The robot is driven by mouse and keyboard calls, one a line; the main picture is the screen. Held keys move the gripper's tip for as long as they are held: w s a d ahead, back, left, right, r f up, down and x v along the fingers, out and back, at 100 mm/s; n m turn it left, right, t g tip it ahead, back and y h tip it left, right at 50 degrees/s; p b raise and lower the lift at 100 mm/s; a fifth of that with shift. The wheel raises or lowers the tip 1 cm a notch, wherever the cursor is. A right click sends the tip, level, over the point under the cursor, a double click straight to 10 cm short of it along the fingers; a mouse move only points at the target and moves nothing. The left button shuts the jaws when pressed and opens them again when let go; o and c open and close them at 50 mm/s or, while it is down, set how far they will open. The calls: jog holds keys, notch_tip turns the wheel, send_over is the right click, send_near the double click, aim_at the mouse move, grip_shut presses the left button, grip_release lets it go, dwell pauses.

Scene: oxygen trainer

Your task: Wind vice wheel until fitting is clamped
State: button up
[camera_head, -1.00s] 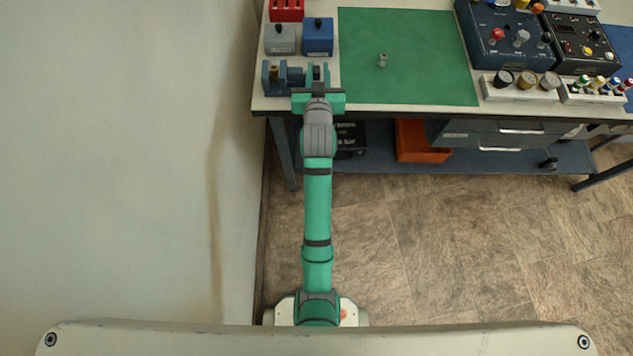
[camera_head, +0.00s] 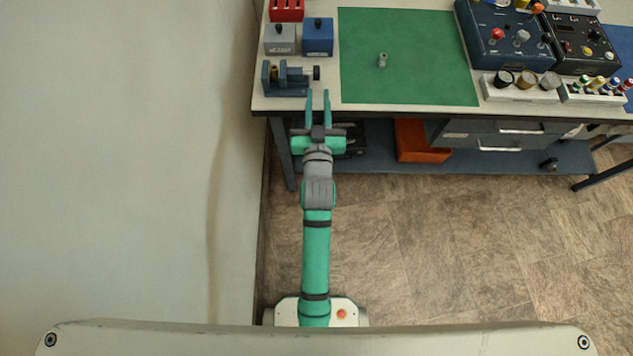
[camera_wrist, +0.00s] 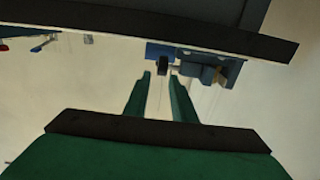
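The blue vice (camera_head: 286,79) stands at the left front of the bench. Its dark wheel (camera_head: 316,73) sticks out on its right side. A brass-coloured fitting (camera_head: 274,72) shows between the vice jaws; I cannot tell how tightly it is held. My gripper (camera_head: 318,92) is open and empty, just in front of the wheel at the bench's front edge. In the wrist view the vice (camera_wrist: 210,68) and its wheel (camera_wrist: 163,65) lie ahead of the two fingertips (camera_wrist: 160,74), which are apart from the wheel.
A grey box (camera_head: 280,40) and a blue box (camera_head: 318,37) stand behind the vice. A green mat (camera_head: 420,60) carries a small grey fitting (camera_head: 382,60). Control boxes (camera_head: 510,38) stand farther right. A wall (camera_head: 130,150) is close on the left.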

jog(key=s+f, duration=0.3)
jog(key=s, duration=0.8)
jog(key=s+f+g, duration=0.1)
jog(key=s+f, duration=0.3)
jog(key=s, duration=0.7)
jog(key=shift+s+a, duration=0.2)
jog(key=shift+s, duration=0.05)
jog(key=shift+f, duration=0.15)
jog(key=t, duration=0.1)
send_near(316, 76)
jog(key=w, duration=1.2)
